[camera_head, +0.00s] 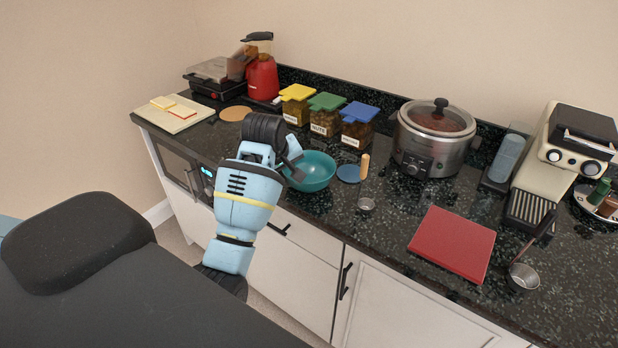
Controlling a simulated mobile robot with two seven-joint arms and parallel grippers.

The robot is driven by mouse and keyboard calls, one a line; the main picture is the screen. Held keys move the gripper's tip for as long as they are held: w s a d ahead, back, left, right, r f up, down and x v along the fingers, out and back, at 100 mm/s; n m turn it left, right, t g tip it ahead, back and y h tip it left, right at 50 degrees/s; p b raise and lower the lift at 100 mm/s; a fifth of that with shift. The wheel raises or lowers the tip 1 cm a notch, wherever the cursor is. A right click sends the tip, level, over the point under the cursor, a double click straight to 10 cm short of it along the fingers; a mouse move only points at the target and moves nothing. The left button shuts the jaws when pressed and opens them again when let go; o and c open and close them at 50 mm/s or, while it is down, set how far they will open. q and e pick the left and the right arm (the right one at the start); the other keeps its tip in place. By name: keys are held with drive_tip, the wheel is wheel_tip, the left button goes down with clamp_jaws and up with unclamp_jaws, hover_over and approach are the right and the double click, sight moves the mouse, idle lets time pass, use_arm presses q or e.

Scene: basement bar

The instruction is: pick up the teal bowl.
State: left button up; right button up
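The teal bowl (315,172) stands upright on the dark speckled counter, near its front edge. My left gripper (294,167) is at the bowl's left rim, pointing down. Its dark fingers overlap the rim in the picture. The wrist and fingers hide part of the bowl's left side, and I cannot tell whether the fingers touch it or are closed on it. My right gripper is not in view.
Behind the bowl stand jars with yellow, green and blue lids (327,102). A blue disc (348,174), a wooden-handled tool (364,167) and a small metal cup (366,205) are close on the right. A slow cooker (430,150) and red board (452,243) lie farther right.

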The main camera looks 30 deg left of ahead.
sight(309, 175)
use_arm(q)
drive_tip(key=shift+x, duration=2.9)
drive_tip(key=shift+w+r, duration=0.1)
drive_tip(key=shift+w, duration=0.05)
clamp_jaws()
